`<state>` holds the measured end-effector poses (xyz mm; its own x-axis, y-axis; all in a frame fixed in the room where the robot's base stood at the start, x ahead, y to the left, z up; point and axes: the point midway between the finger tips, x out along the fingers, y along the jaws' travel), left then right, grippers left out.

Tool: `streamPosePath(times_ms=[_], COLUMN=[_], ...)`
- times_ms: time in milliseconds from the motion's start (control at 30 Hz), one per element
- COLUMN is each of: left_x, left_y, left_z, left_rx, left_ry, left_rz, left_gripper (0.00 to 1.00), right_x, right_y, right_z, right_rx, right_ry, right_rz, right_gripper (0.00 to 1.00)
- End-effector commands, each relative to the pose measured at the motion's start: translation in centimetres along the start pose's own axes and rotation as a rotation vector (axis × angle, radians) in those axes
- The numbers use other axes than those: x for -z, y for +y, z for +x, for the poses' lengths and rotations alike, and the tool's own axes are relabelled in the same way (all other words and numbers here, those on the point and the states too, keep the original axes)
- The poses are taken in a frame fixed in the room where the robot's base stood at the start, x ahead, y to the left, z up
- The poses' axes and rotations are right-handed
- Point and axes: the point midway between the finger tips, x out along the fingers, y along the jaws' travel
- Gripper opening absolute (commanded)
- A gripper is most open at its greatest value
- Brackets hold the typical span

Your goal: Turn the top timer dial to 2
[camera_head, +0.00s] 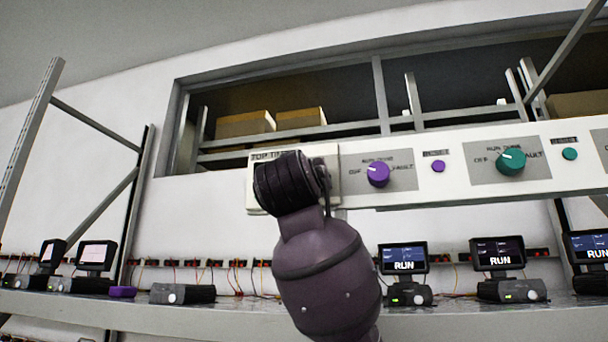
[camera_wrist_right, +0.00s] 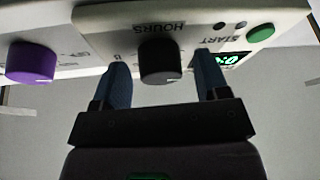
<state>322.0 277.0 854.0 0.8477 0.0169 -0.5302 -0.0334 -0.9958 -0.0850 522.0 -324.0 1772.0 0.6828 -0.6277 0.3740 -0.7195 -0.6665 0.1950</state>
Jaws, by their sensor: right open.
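The top timer panel (camera_head: 258,192) is on the left end of the white rail in the head view, mostly hidden behind my right arm. In the right wrist view, which shows the panel upside down, the black dial (camera_wrist_right: 160,60) sits beside the word HOURS. My right gripper (camera_wrist_right: 163,74) is open, with one blue finger on each side of the dial and visible gaps between. Whether its tips reach the panel face is unclear. The dial's setting cannot be read. A green START button (camera_wrist_right: 261,33) and a lit green display (camera_wrist_right: 228,59), partly hidden by a finger, are on the panel.
A purple knob (camera_head: 378,174) and a teal knob (camera_head: 511,162) are on the rail to the right of the timer. The purple knob also shows in the wrist view (camera_wrist_right: 31,62). Below, a shelf (camera_head: 450,318) holds several small devices with screens.

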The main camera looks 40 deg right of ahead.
Motion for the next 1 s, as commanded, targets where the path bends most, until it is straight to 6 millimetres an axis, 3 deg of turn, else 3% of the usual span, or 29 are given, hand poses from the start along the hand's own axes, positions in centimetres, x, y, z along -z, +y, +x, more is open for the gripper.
streamPosePath(times_ms=[267,600,1000], left_x=[-0.29,-0.27,-0.9], left_y=[0.01,0.01,0.13], left_z=[-0.04,-0.04,0.62], left_rx=[0.0,0.0,0.0], left_ry=[-0.006,-0.006,0.002], left_rz=[-0.001,-0.001,-0.001], left_gripper=[0.43,0.43,0.43], right_x=[-0.02,-0.01,-0.17], right_y=[0.0,-0.01,-0.21], right_z=[0.12,0.1,-0.04], right_rx=[0.0,0.0,-0.035], right_ry=[0.0,0.001,0.005], right_rz=[0.0,0.0,0.093], right_gripper=[0.68,0.19,0.19])
